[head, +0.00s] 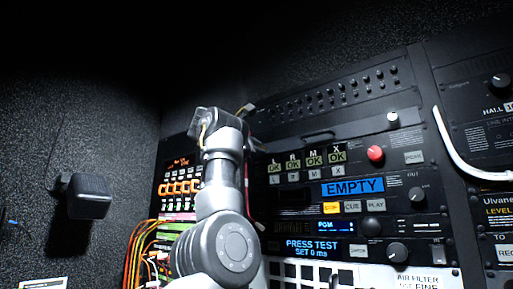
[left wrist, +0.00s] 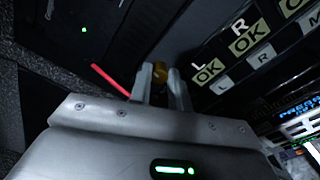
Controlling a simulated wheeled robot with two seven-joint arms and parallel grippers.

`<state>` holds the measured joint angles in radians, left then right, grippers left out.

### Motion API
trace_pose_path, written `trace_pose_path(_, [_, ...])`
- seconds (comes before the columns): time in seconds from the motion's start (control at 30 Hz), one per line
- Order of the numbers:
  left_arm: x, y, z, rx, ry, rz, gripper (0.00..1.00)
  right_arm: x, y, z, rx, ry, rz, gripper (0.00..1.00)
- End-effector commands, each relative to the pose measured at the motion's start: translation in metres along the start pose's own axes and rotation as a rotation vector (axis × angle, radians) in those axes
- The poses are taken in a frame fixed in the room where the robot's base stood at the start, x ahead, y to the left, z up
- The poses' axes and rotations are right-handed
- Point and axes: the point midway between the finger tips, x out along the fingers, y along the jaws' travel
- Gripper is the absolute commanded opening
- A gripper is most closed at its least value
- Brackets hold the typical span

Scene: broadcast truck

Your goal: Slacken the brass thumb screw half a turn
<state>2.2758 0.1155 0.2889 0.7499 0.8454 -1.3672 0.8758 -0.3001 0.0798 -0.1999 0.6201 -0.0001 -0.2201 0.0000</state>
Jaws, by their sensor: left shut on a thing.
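The brass thumb screw (left wrist: 160,71) shows in the left wrist view as a small brass-coloured piece between the fingertips, against the dark rack panel. My left gripper (left wrist: 161,82) is shut on it, one finger on each side. Most of the screw is hidden by the fingers, and how far it is turned cannot be told. In the head view my left arm rises in front of the rack, with its hand at the rack's upper left. The screw is hidden there. My right gripper is in neither view.
Right of the screw is a row of OK tiles (head: 307,159), with an EMPTY display (head: 353,188) and a red knob (head: 375,153) nearby. A red cable (left wrist: 110,81) runs close left of the fingers. Orange cables (head: 140,244) hang left; a black wall box (head: 86,194) sticks out.

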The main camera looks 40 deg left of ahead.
Motion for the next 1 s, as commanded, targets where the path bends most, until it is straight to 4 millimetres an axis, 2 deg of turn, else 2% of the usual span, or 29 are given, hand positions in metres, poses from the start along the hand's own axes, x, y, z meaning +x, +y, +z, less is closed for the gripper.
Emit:
trace_pose_path(0.1, [0.0,0.0,-0.001,-0.001,0.001,0.0,0.0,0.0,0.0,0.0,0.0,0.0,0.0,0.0])
trace_pose_path(0.13, [0.0,0.0,-0.001,-0.001,0.001,0.0,0.2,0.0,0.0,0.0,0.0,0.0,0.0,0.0])
trace_pose_path(0.3, [0.0,0.0,-0.001,0.0,0.001,-0.001,0.41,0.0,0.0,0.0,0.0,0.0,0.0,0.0])
trace_pose_path(0.57, [0.0,-0.001,-0.001,0.001,0.0,-0.001,0.41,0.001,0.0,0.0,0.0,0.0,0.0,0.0])
trace_pose_path(0.67, [-0.006,-0.002,-0.002,0.001,0.0,0.0,0.41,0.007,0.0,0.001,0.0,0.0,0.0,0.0])
trace_pose_path(0.77, [-0.021,-0.004,-0.003,0.001,0.001,0.002,0.41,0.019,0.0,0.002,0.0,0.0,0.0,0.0])
trace_pose_path(1.0, [-0.069,-0.005,-0.004,0.001,0.0,0.002,0.41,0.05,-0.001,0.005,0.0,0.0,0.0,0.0])
